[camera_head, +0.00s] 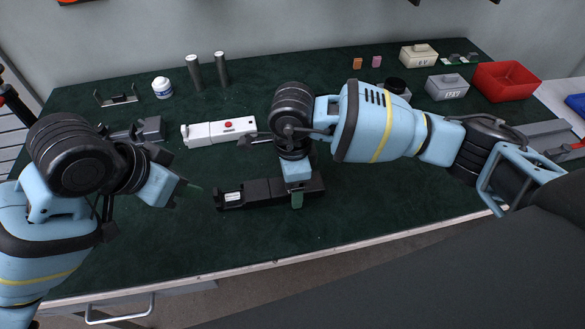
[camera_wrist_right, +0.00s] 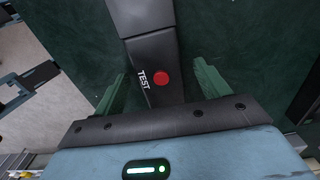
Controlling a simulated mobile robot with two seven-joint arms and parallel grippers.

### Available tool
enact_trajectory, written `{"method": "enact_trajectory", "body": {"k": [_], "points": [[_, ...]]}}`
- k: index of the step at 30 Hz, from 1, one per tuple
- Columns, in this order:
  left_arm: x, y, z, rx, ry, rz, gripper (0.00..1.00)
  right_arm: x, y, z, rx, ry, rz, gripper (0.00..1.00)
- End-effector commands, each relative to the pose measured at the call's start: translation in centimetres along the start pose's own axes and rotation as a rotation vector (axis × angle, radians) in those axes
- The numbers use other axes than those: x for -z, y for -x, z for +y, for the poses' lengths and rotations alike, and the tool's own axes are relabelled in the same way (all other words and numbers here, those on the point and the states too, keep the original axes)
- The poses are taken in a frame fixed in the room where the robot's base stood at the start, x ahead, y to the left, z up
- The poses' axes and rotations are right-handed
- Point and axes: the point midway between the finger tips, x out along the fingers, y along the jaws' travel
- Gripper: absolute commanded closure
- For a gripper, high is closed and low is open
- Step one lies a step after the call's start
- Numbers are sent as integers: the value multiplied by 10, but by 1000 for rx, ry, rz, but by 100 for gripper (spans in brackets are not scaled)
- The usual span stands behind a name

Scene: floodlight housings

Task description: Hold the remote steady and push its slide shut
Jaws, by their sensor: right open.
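A long black remote (camera_head: 258,190) lies on the green table in front of my right arm, with a pale label near its left end. In the right wrist view the remote (camera_wrist_right: 157,58) shows a red button marked TEST and a seam across its body. My right gripper (camera_head: 297,200) is over its right part; in the wrist view its green fingers (camera_wrist_right: 160,88) stand open on either side, and I cannot tell if they touch. My left gripper (camera_head: 190,188) is left of the remote, apart from it; its finger gap is unclear.
A white remote-like device (camera_head: 205,132) with a red button lies behind. Two grey cylinders (camera_head: 208,72) and a white jar (camera_head: 162,87) stand farther back. A red bin (camera_head: 506,81) and lidded boxes (camera_head: 446,87) are at the back right. The table's front is clear.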

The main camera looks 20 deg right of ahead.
Motion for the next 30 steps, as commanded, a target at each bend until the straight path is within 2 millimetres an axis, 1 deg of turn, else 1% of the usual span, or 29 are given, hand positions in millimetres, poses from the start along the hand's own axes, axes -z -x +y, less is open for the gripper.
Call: {"method": "enact_trajectory", "body": {"k": [4,12,14,24,25,27,30], "points": [[0,0,0,0,0,0,64,0,-7,0,2,0,0,25],[0,0,0,0,0,0,64,0,-8,0,2,1,-1,25],[0,0,0,0,0,0,64,0,-8,0,1,1,-1,32],[0,0,0,0,0,0,64,0,-8,0,1,1,-1,76],[0,0,0,0,0,0,64,0,-8,0,1,1,-1,47],[0,0,0,0,0,0,64,0,-8,0,1,1,-1,38],[0,0,0,0,0,0,64,0,-8,0,1,1,-1,38]]}}
